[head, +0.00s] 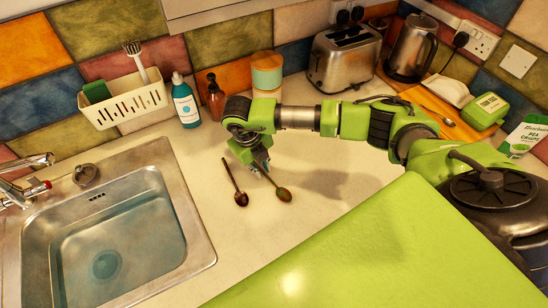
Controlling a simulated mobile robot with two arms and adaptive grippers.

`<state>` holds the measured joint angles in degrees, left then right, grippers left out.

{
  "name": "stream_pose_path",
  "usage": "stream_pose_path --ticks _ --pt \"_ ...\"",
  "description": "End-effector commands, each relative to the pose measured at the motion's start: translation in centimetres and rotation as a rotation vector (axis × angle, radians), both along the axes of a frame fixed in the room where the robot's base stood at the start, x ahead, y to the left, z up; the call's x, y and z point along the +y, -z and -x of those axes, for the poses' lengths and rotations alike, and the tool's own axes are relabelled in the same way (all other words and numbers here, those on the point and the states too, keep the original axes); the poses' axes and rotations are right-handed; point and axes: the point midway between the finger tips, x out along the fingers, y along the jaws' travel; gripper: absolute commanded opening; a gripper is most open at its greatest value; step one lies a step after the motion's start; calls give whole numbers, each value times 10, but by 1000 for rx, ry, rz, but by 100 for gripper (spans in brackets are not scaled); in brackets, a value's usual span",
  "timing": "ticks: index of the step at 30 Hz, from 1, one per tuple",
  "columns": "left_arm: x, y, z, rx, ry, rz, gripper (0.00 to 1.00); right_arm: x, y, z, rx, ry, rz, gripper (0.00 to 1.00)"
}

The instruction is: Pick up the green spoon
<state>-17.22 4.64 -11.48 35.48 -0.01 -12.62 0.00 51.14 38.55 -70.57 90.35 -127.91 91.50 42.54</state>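The green spoon (284,194) is on the pale counter in the head view. Its bowl points toward the lower right, and its handle runs up and left to my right gripper. My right gripper (262,168) points down at the handle's upper end. The fingertips are small and dark, so I cannot tell whether they are shut on the handle or only beside it. My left gripper is not in view.
A dark brown-red spoon (241,199) lies just left of the green one. A sink (190,210) is at the left. A dish rack (128,104), blue bottle (185,102), brown bottle (215,98), canister (267,72) and toaster (345,58) stand along the wall. Counter right of the spoons is clear.

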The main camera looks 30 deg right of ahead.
Motion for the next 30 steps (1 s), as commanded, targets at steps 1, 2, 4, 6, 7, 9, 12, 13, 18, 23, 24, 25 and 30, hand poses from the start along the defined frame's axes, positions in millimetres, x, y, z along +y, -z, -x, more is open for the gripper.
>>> stream_pose_path --ticks 1,2,4,6,7,9,12,13,18,23,24,25,30 --pt "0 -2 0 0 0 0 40 0 2 0 0 0 0 15" --pt "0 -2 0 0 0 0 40 -1 3 0 0 0 0 15" --pt "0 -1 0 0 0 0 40 -1 4 0 -1 0 0 15" --pt "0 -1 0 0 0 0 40 -1 4 0 -1 0 0 15" --pt "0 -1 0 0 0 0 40 -1 4 0 -1 0 0 15" --pt "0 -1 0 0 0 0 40 -1 4 0 -1 0 0 5" --pt "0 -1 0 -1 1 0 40 -1 4 0 -1 0 0 0" --pt "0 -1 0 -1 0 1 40 -1 4 0 -1 0 0 0" --pt "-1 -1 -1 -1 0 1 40 -1 4 0 -1 0 0 0" --pt "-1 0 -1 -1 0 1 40 -1 2 -1 -2 0 -1 0" --pt "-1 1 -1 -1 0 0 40 0 0 -1 -2 1 -1 0" --pt "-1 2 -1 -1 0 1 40 0 -1 -1 -3 0 -1 0" --pt "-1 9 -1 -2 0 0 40 -1 -20 -2 -5 0 -1 0"
